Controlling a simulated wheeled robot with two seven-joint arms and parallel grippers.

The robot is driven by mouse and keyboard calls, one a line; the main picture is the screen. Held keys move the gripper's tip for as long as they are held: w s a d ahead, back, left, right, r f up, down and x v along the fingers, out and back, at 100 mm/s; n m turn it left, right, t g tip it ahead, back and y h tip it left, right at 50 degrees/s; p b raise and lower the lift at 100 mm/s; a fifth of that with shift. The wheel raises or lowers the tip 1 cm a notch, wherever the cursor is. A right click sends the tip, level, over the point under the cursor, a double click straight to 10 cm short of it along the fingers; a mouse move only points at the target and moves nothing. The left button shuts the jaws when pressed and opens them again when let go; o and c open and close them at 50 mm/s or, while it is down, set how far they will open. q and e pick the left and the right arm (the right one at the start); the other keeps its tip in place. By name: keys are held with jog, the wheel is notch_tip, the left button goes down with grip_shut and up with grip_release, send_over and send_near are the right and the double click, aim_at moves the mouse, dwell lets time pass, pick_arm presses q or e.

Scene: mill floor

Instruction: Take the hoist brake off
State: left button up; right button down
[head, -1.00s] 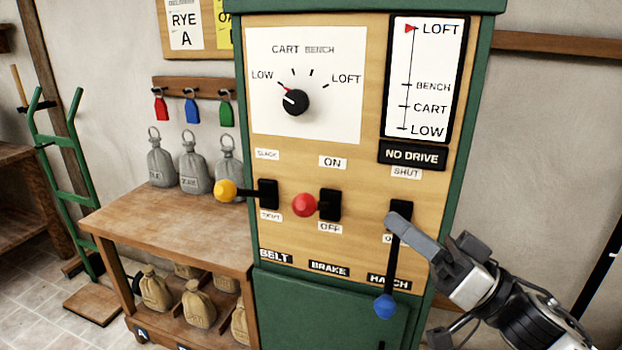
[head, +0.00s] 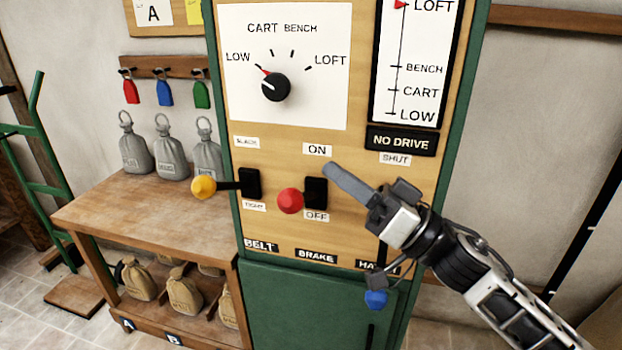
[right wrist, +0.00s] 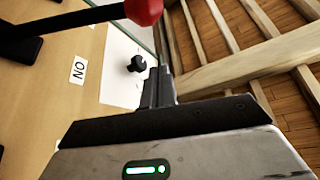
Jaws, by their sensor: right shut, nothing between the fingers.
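The brake lever has a red knob (head: 290,201) on a short stem that sticks out from a black slot plate (head: 316,192), with an ON label (head: 318,150) above and an OFF label (head: 316,216) below. Its red knob also shows at the top of the right wrist view (right wrist: 143,10). My right gripper (head: 332,171) is shut and empty, its fingers just right of and above the brake plate in the head view. I see no contact with the lever. My left gripper is not in view.
A yellow-knobbed belt lever (head: 204,188) is left of the brake. The blue-knobbed hatch lever (head: 376,299) hangs at right, partly hidden behind my right gripper. A dial (head: 275,87) and a NO DRIVE sign (head: 402,141) are above. A wooden bench (head: 140,205) stands at left.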

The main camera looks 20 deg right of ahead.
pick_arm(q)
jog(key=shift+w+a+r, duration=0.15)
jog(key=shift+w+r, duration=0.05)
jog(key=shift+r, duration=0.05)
pick_arm(e)
jog(key=shift+w+a+f, duration=0.3)
jog(key=shift+a+f, duration=0.05)
jog(key=shift+a, duration=0.3)
jog(key=shift+w+a+f, duration=0.25)
jog(key=shift+a+f, duration=0.05)
jog(key=shift+a, duration=0.4)
jog(key=shift+w+a+f, duration=0.3)
jog(key=shift+a+f, duration=0.05)
jog(key=shift+a, duration=0.3)
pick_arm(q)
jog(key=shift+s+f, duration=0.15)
